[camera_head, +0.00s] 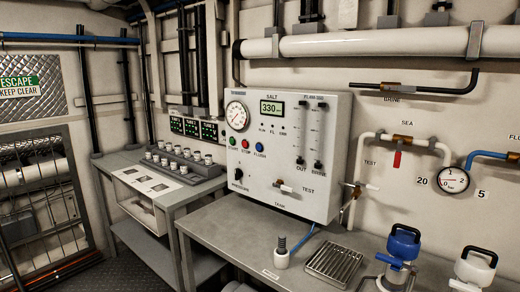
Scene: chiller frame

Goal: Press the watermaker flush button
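The watermaker panel (310,160) is a white box on the wall above a grey bench, near the middle of the head view. Its blue flush button (259,147) is the rightmost of three round buttons in a row, below the round gauge. The red stop button (245,144) is in the middle and the green start button (233,141) is on the left. The flush button's face is unobstructed. A lit display (272,108) above reads about 330. Neither of my grippers is in view.
A grey bench (225,235) runs below the panel, with a metal drain grate (334,264) and a white fitting (282,255). A blue-topped container (403,245) and a white-topped one (474,266) stand at the right. A rack of several small cups (185,165) stands left.

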